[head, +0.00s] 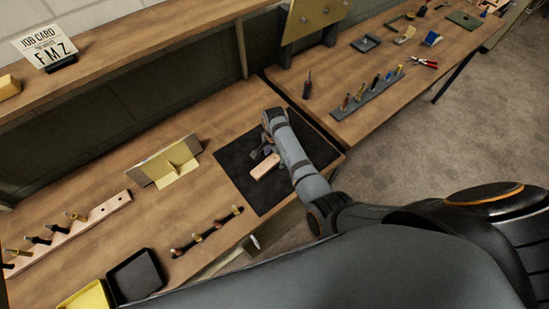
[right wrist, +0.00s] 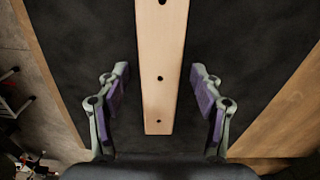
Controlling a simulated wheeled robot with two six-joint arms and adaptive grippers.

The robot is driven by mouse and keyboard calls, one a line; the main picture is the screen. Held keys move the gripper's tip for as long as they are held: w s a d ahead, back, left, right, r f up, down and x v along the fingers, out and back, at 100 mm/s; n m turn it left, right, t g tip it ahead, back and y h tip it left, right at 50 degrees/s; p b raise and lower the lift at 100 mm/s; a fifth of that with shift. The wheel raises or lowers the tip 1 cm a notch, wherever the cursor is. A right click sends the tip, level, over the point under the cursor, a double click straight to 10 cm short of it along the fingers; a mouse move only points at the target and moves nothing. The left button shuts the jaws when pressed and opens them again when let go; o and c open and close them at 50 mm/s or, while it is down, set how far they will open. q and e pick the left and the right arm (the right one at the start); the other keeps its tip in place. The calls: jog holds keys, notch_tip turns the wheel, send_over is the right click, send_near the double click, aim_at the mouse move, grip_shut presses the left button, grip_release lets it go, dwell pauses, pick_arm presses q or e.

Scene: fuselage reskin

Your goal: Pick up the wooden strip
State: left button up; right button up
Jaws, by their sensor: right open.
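The wooden strip (head: 264,167) is pale wood and lies on the black mat (head: 240,185). In the head view only one end shows; my right gripper (head: 262,153) and its wrist hide the rest. In the right wrist view the strip (right wrist: 163,60) runs from the top edge down between the two fingers, with several dark holes along it. My right gripper (right wrist: 160,85) is open, with a finger on each side of the strip and a visible gap on both sides. My left gripper is not in view.
A pale wooden rack (head: 85,228) with several tools stands at the left. A yellow card-like piece (head: 172,165) sits left of the mat. A black tray (head: 136,276) is at the front, and a tool rack (head: 366,97) is on the right-hand bench.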

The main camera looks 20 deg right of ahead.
jog(key=c, duration=1.3)
jog(key=shift+r, duration=0.15)
